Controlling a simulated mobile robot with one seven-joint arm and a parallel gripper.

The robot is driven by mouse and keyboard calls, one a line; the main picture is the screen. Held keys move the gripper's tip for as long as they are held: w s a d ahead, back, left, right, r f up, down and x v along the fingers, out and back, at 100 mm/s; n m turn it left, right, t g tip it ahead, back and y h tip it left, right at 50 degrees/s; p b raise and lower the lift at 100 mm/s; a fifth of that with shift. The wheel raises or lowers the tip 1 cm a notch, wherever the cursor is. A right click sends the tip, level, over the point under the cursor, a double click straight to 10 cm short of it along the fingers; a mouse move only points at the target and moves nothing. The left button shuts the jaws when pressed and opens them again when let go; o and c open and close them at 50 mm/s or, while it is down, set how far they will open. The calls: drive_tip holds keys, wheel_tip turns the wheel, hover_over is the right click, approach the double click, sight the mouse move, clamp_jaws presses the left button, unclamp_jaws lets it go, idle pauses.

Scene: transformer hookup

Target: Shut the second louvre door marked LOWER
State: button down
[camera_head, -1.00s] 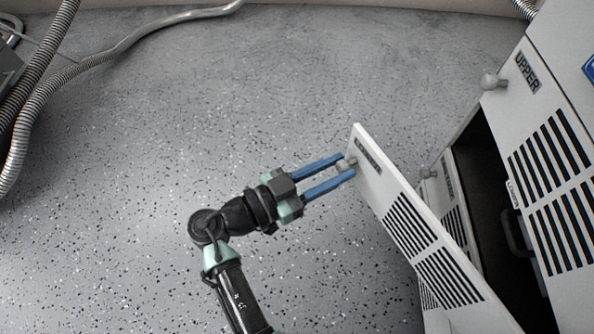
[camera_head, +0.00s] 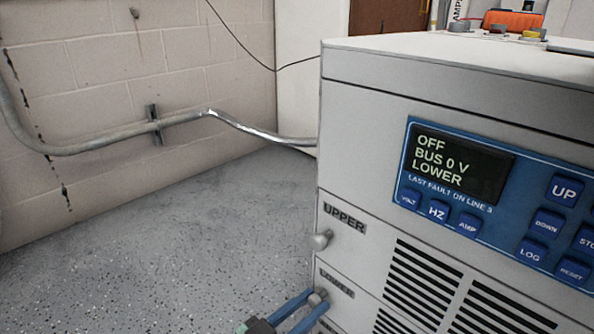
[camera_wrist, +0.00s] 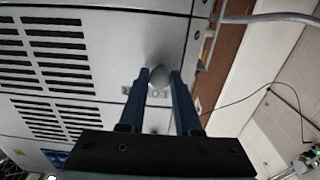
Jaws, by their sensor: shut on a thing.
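The LOWER louvre door (camera_head: 345,315) shows at the bottom of the head view, below the UPPER door (camera_head: 385,235). Its visible top part looks flush with the cabinet front; its lower part is cut off by the frame. My gripper (camera_head: 309,304) is at its round knob (camera_head: 318,296), with blue fingers on either side. In the wrist view the knob (camera_wrist: 159,77) sits between the tips of my gripper (camera_wrist: 160,73), which is shut on it. The louvre slots of the LOWER door (camera_wrist: 55,62) lie to the left there.
The grey cabinet (camera_head: 450,75) has a blue panel whose display (camera_head: 455,162) reads OFF, BUS 0 V, LOWER. The UPPER knob (camera_head: 320,240) sticks out above my gripper. Speckled floor (camera_head: 150,250) is open to the left. A conduit (camera_head: 90,146) runs along the block wall.

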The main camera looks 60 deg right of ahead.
drive_tip(key=shift+s+d, duration=0.15)
drive_tip(key=shift+d, duration=0.25)
drive_tip(key=c, duration=0.6)
unclamp_jaws()
drive_tip(key=shift+a, duration=0.1)
drive_tip(key=p+v, duration=0.4)
drive_tip(key=v, duration=0.8)
drive_tip(key=shift+w+a, duration=0.25)
drive_tip(key=shift+a, duration=0.1)
